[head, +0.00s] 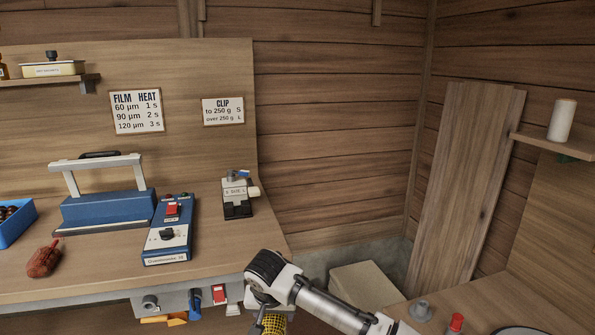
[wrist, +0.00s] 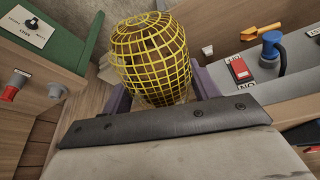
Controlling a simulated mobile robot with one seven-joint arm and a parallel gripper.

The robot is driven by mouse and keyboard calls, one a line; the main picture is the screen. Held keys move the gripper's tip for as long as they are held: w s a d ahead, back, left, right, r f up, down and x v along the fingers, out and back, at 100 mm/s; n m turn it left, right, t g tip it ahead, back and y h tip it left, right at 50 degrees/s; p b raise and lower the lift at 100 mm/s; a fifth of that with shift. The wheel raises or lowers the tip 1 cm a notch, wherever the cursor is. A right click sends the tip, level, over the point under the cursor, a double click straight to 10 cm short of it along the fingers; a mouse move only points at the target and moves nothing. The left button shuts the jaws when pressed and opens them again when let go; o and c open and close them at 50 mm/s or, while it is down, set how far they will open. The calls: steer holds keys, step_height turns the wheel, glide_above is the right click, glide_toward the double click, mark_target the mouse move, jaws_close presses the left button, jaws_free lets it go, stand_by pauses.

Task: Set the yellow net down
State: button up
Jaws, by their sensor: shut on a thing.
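The yellow net (wrist: 152,50) is a rounded mesh bag with brown contents showing through it. In the wrist view it sits between the purple jaws of my gripper (wrist: 160,92), which are shut on it. In the head view only a bit of the yellow net (head: 273,324) shows at the bottom edge, below my gripper (head: 265,306). It hangs in front of the bench edge, apart from the bench top. The net's underside is hidden in both views.
The wooden bench (head: 100,275) bears a red net (head: 44,260), a blue sealer (head: 108,208), a control box (head: 170,235), a clip device (head: 238,195) and a blue bin (head: 14,222). A second worktop (head: 490,308) stands at right. A pale box (head: 365,287) is between them.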

steer(key=s+d+f, duration=0.1)
steer(key=d+f, duration=0.2)
steer(key=f, duration=0.5)
steer(key=s+d+f, duration=0.1)
steer(key=d+f, duration=0.1)
steer(key=f, duration=0.5)
steer(key=s+f, duration=0.9)
steer(key=f, duration=0.2)
steer(key=shift+d, duration=0.2)
